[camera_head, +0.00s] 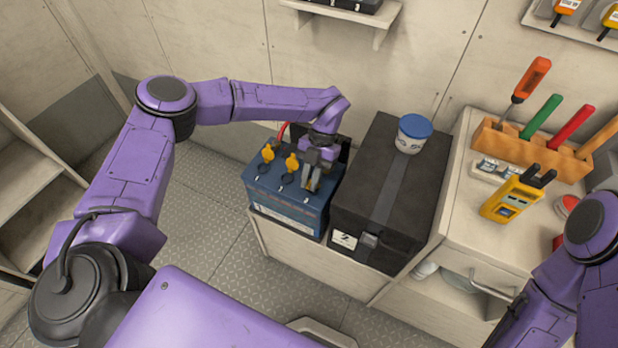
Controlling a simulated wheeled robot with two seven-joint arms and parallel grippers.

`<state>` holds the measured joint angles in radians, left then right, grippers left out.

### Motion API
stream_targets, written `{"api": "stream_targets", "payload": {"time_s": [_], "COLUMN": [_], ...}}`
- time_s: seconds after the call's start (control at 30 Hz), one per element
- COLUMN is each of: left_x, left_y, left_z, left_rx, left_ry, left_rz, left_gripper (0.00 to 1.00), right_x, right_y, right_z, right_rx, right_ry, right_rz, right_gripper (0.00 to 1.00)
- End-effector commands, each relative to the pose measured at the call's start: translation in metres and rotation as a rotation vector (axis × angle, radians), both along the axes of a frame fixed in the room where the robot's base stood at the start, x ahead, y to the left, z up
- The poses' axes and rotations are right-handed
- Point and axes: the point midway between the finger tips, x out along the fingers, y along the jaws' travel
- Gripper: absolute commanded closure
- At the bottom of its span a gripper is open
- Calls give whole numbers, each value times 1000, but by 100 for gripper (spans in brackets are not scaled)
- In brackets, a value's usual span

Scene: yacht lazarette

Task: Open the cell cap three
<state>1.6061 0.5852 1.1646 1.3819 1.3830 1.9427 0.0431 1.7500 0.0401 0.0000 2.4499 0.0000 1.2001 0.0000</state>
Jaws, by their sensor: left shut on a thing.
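The blue battery (288,212) sits on a pale bench, with numbers along its top edge. Two yellow cell caps, one (267,154) and two (292,162), stand up beside dark round openings on its top. My left gripper (313,182) reaches down onto the battery's right part, by the third position. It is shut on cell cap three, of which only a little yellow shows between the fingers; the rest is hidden. I cannot tell how far this cap is raised. My right arm shows at the lower right, but its gripper is out of view.
A black strapped box (375,185) stands close to the battery's right, with a blue-lidded tub (414,134) on it. A worktop further right holds a tool rack (530,150) and a yellow meter (511,196). A red cable runs behind the battery. Floor left of it is clear.

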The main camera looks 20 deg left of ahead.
Motion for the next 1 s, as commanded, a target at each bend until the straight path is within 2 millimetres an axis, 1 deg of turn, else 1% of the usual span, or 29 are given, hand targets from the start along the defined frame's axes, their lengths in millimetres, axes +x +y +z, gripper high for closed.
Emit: {"api": "stream_targets", "payload": {"time_s": [0.03,0.17,0.37,0.73,0.77,0.8,0.83,1.0], "left_x": [5,8,9,9,9,9,9,7], "left_y": [0,0,0,0,0,0,0,1], "left_z": [3,3,4,4,4,3,3,3], "left_rx": [1,1,2,3,3,3,3,3], "left_ry": [9,55,91,96,96,96,97,101], "left_rz": [0,-1,0,-1,-1,-1,-1,1], "left_gripper": [100,100,100,100,80,67,57,57], "right_x": [0,0,0,0,0,0,0,0], "right_y": [0,0,0,0,0,0,0,0], "right_z": [1,2,2,2,2,2,2,2], "right_rx": [0,0,0,0,0,0,0,0], "right_ry": [0,0,0,0,0,0,0,0], "right_rz": [0,0,0,0,0,0,0,0], "right_gripper": [100,100,100,100,100,100,100,100]}}
